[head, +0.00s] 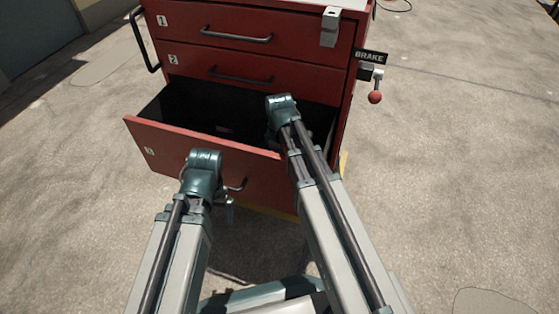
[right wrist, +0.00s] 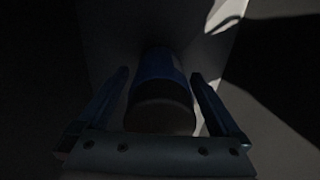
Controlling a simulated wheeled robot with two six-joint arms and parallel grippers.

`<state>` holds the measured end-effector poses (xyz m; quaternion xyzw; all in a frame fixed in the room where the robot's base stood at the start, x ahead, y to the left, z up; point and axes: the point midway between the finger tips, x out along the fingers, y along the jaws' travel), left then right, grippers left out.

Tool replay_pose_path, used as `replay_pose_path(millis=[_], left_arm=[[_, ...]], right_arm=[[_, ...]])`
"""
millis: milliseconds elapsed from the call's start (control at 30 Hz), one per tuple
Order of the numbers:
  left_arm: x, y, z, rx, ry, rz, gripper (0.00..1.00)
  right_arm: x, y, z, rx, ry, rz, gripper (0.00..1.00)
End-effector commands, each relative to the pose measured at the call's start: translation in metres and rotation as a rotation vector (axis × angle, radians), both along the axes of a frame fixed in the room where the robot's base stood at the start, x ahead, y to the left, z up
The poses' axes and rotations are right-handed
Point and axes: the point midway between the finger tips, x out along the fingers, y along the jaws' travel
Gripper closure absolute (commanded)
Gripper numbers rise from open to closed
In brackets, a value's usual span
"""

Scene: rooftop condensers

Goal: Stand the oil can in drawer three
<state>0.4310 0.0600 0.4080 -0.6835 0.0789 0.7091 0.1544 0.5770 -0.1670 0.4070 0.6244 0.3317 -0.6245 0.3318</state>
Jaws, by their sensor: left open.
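The red cabinet's drawer three (head: 165,151) is pulled out, its inside in deep shadow. My right gripper reaches down into it; its wrist (head: 284,108) shows above the drawer, its fingers hidden in the head view. In the right wrist view, a dark blue cylinder, apparently the oil can (right wrist: 160,88), lies between the fingers of my right gripper (right wrist: 160,75). Thin gaps seem to show on both sides, though the picture is very dark. My left gripper (head: 230,199) is open at the drawer three handle (head: 238,185), in front of the drawer face.
Drawer one (head: 190,24) and drawer two (head: 190,62) are shut above. A brake lever with a red knob (head: 375,97) sticks out on the cabinet's right, under a BRAKE sign (head: 370,57). A side handle (head: 143,40) is on the left. Concrete floor lies open on both sides.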

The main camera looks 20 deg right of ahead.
Motion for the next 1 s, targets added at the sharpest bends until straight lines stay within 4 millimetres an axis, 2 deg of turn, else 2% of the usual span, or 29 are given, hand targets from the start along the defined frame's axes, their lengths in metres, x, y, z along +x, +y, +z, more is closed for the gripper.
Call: replay_pose_path(millis=[267, 467, 1000], left_arm=[[0.000, 0.000, 0.004, 0.000, 0.000, 0.000, 0.00], [0.000, 0.000, 0.020, 0.000, 0.000, -0.003, 0.00], [0.000, 0.001, 0.097, 0.002, 0.002, -0.014, 0.00]], right_arm=[[0.000, 0.000, 0.004, 0.000, 0.000, 0.000, 0.00], [0.000, 0.000, 0.019, 0.000, 0.000, 0.000, 0.00], [0.000, 0.000, 0.097, 0.000, 0.000, 0.000, 0.00]])
